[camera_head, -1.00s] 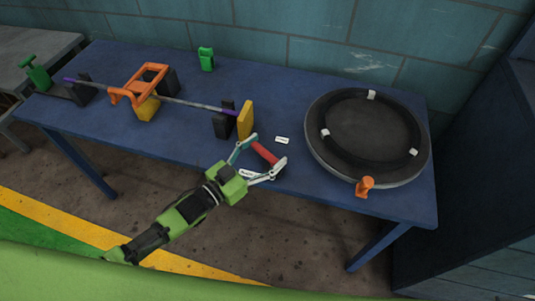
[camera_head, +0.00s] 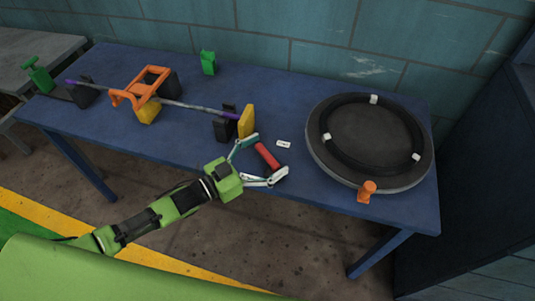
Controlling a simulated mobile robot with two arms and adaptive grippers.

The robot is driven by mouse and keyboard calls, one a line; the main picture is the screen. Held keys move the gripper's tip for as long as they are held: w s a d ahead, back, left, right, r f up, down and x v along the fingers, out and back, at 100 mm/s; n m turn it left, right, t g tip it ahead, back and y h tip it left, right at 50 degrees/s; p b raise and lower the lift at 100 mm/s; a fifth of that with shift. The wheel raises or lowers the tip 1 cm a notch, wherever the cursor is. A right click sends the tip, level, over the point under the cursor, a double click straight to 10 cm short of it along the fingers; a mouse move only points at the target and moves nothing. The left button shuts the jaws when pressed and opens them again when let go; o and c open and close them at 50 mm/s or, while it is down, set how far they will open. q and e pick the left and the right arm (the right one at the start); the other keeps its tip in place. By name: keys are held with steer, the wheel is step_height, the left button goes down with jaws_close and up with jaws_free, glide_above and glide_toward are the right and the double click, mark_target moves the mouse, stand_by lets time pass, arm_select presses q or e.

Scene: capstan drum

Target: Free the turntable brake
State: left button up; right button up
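The turntable (camera_head: 372,138) is a dark round disc with a black ring and white blocks, on the right of the blue table. A small orange piece (camera_head: 367,190) stands upright at its front rim; I cannot tell whether it is the brake. My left gripper (camera_head: 267,157) is open at the table's front edge, left of the turntable and apart from the orange piece. A red bar (camera_head: 267,156) with a dark end shows between its fingertips. I cannot tell whether the fingers touch the bar. My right gripper is not in view.
On the blue table (camera_head: 205,141), a thin rod (camera_head: 200,107) runs between black blocks, with an orange frame (camera_head: 141,87) and a yellow plate (camera_head: 246,121). A green object (camera_head: 208,62) stands at the back. A white label (camera_head: 284,144) lies beside the red bar.

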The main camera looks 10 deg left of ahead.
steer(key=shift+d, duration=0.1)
arm_select(q)
steer(key=shift+s, duration=0.1)
steer(key=v, duration=1.2)
